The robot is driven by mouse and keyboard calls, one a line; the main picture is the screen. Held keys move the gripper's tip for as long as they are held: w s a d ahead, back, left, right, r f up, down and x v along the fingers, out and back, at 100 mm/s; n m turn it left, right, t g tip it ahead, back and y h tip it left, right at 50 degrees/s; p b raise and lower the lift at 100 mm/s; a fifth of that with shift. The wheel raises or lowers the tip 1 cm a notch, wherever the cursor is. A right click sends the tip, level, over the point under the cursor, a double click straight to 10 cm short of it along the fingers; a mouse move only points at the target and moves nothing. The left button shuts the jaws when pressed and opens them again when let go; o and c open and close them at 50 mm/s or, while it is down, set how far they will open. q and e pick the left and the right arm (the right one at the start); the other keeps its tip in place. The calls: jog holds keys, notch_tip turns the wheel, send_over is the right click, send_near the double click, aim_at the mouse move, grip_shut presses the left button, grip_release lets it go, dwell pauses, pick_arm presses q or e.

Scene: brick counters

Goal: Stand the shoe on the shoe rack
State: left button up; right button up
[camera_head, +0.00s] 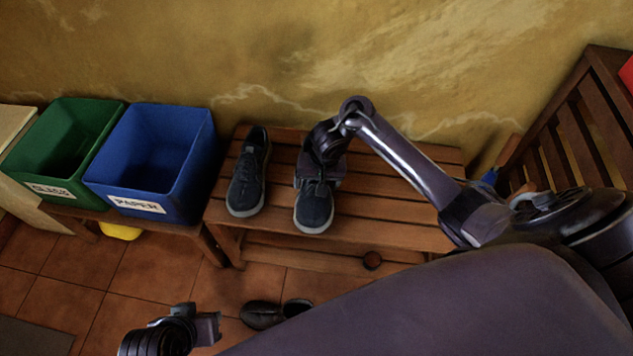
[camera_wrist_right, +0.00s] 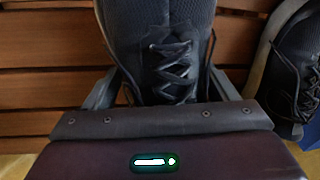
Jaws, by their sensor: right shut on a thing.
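A dark shoe with a pale sole (camera_head: 314,211) is at the top of the slatted wooden shoe rack (camera_head: 400,235), toe toward me. My right gripper (camera_head: 318,182) is shut on this shoe around its laced part. The right wrist view shows the laces and toe of the held shoe (camera_wrist_right: 172,55) between the two fingers (camera_wrist_right: 165,85). Whether its sole touches the slats is hard to tell. A matching shoe (camera_head: 247,182) stands upright on the rack to its left, apart from it. My left gripper (camera_head: 205,328) is low at the bottom; its fingertips are unclear.
A blue paper bin (camera_head: 190,185) and a green glass bin (camera_head: 60,135) stand left of the rack. A wooden bench (camera_head: 590,120) is at the right. Dark shoes (camera_head: 262,314) lie on the tiled floor in front. The rack's right part is bare.

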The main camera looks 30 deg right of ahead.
pick_arm(q)
jog(key=shift+f, duration=0.2)
pick_arm(e)
jog(key=shift+f, duration=0.55)
jog(key=o, duration=1.1)
pick_arm(q)
jog(key=shift+d, duration=0.1)
pick_arm(e)
jog(key=r+p, duration=0.1)
jog(key=r, duration=0.1)
jog(key=r+p, duration=0.1)
jog(key=r, duration=0.1)
jog(key=s+r+p, duration=0.1)
jog(key=r+p, duration=0.1)
jog(key=shift+d+r, duration=0.1)
jog(key=shift+d, duration=0.1)
jog(key=shift+d+r+p, duration=0.1)
jog(key=shift+r+p, duration=0.55)
jog(key=shift+p, duration=0.05)
jog(key=shift+s+r, duration=0.1)
pick_arm(q)
jog(key=a+g, duration=0.1)
jog(key=s+a+g+y, duration=0.1)
jog(key=a, duration=0.1)
jog(key=s+a+n+g+y, duration=0.1)
jog(key=a, duration=0.1)
jog(key=shift+a+f, duration=0.15)
jog(key=shift+a, duration=0.1)
